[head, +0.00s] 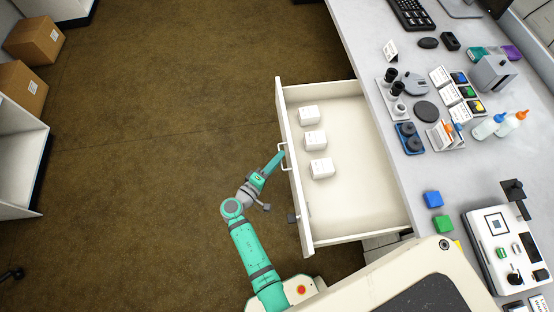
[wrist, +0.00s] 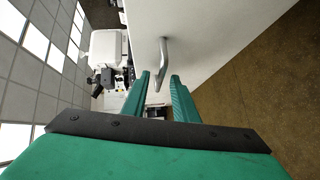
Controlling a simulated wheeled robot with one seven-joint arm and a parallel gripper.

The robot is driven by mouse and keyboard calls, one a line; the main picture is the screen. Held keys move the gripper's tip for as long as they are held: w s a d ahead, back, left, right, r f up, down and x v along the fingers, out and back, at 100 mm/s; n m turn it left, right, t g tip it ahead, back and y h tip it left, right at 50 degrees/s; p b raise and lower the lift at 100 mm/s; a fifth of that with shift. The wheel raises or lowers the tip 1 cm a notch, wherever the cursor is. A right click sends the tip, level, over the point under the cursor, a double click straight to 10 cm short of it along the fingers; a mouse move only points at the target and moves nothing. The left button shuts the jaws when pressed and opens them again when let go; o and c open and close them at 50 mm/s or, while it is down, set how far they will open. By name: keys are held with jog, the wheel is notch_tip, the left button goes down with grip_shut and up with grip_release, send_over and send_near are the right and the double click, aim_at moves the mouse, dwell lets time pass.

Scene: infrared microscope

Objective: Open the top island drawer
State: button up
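The top island drawer (head: 350,215) stands pulled far out from under the worktop in the head view, with its inside visible. Its pale front panel (head: 294,185) carries a metal handle (head: 284,166). In the wrist view the handle (wrist: 164,62) stands out from the white panel, its near end around the gap between my fingertips. My gripper (head: 280,157) is at the handle, on the outer side of the drawer front. In the wrist view my gripper's green fingers (wrist: 160,85) are apart, with visible space around the handle; I see no firm grip on it.
Several white boxes (head: 315,140) lie inside the drawer. Brown floor (head: 150,150) is clear left of my arm; shelves with cardboard boxes (head: 20,88) stand far left.

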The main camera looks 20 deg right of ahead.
jog(key=shift+a, duration=0.1)
jog(key=v, duration=1)
jog(key=shift+s+a, duration=0.2)
jog(key=shift+a, duration=0.05)
